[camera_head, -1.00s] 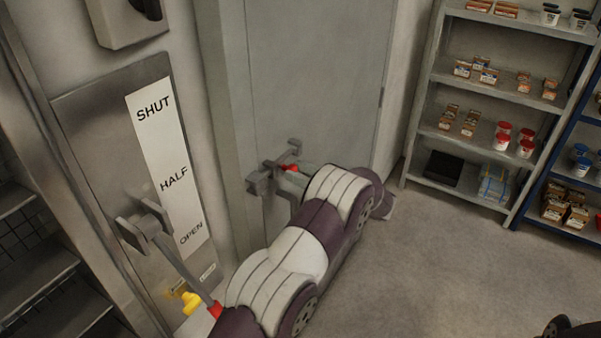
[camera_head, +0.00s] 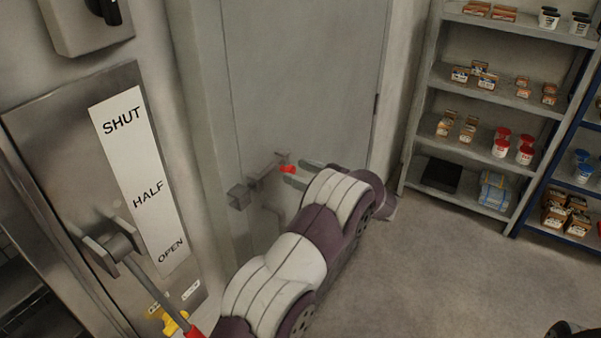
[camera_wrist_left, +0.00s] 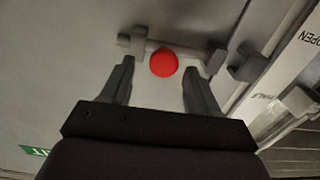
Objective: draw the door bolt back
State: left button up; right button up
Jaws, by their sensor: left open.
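The door bolt (camera_head: 264,178) is a grey bar with a red knob (camera_head: 288,169), mounted on the grey door (camera_head: 290,80). Its keeper block (camera_head: 239,197) sits at the door's left edge. In the left wrist view the red knob (camera_wrist_left: 164,64) stands in front of the bar, and a gap shows between the bolt's right bracket (camera_wrist_left: 216,57) and the keeper (camera_wrist_left: 246,64). My left gripper (camera_head: 294,174) is open at the knob. In the wrist view its fingers (camera_wrist_left: 160,68) lie either side of the knob, apart from it. My right gripper is not in view.
A steel panel (camera_head: 60,150) marked SHUT, HALF, OPEN carries a lever (camera_head: 145,290) with a red grip, left of my arm. A yellow part (camera_head: 174,322) is below it. Grey shelves (camera_head: 425,100) and blue shelves (camera_head: 560,175) stand right.

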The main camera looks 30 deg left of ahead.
pick_arm(q)
jog(key=d+b, duration=0.4)
jog(key=d, duration=0.8)
jog(key=shift+s+f+b, duration=0.15)
jog(key=shift+s+b, duration=0.1)
jog(key=shift+b, duration=0.1)
jog(key=shift+d, duration=0.1)
